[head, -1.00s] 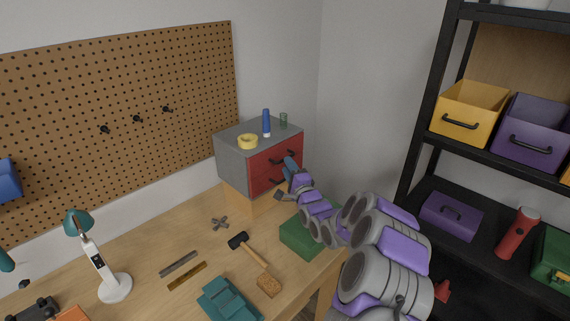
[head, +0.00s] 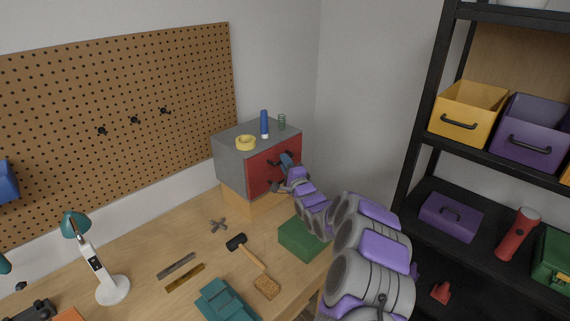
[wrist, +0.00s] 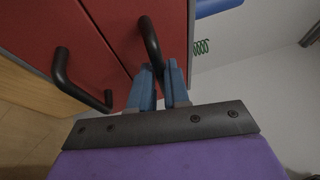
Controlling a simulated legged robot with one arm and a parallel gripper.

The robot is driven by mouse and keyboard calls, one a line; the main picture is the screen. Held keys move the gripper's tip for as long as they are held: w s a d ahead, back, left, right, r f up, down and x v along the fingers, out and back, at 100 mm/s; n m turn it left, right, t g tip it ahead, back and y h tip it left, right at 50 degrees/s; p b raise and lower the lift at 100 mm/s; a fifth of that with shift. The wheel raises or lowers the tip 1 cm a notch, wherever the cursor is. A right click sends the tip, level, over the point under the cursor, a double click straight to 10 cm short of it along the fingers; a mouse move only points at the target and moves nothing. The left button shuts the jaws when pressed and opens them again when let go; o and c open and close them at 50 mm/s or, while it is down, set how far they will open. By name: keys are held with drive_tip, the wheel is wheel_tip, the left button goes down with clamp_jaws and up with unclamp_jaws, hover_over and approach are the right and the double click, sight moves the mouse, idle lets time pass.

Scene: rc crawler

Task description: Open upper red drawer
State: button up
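The grey cabinet (head: 230,158) stands at the back of the workbench, with two red drawers in its front. The upper red drawer (head: 258,160) looks closed; in the wrist view it is the red panel (wrist: 170,25) on the right. Its black handle (wrist: 148,38) reaches down to my fingertips. My gripper (wrist: 160,72) has its two blue fingers slightly apart, with the handle's near end seeming to lie between the tips. Firm contact cannot be told. The lower red drawer (wrist: 60,30) with its own black handle (wrist: 75,85) is on the left there. In the head view my gripper (head: 287,160) partly hides the handles.
Yellow tape (head: 246,143), a blue bottle (head: 264,122) and a green spring (head: 282,122) stand on the cabinet. A green box (head: 302,240) lies below my arm. A mallet (head: 245,250) lies on the bench. A black shelf with bins is at the right.

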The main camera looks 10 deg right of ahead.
drive_tip(key=shift+d, duration=0.1)
clamp_jaws()
drive_tip(key=shift+f, duration=0.1)
drive_tip(key=s+d+p, duration=0.2)
drive_tip(key=s+d, duration=0.5)
drive_tip(key=s, duration=0.2)
drive_tip(key=shift+s, duration=0.4)
drive_tip(key=shift+f, duration=0.1)
drive_tip(key=shift+o, duration=1.9)
unclamp_jaws()
drive_tip(key=shift+w, duration=0.2)
drive_tip(key=shift+o, duration=0.4)
drive_tip(key=shift+s, duration=0.15)
